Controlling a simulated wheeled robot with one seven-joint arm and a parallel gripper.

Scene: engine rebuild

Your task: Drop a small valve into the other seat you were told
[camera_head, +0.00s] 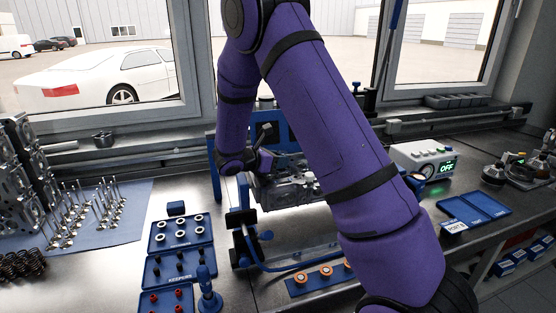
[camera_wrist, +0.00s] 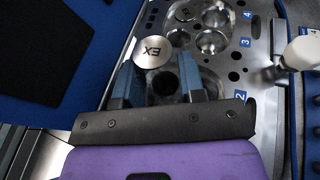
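The cylinder head (camera_head: 290,188) sits in a blue stand, partly behind my arm. In the wrist view its face (camera_wrist: 226,70) shows round chambers and seat openings, with blue labels 2, 3 and 4 along one side. A shiny valve disc marked EX (camera_wrist: 153,52) faces the camera just beyond my fingertips; I cannot tell how deep it sits. My gripper (camera_wrist: 157,72) has its two blue fingers apart, close over the head. A dark round opening (camera_wrist: 163,88) shows between the fingers. Several valves (camera_head: 92,212) stand on a blue mat at the left.
A white box reading OFF (camera_head: 425,160) and blue trays (camera_head: 474,208) are at the right. Springs (camera_head: 20,265) lie front left.

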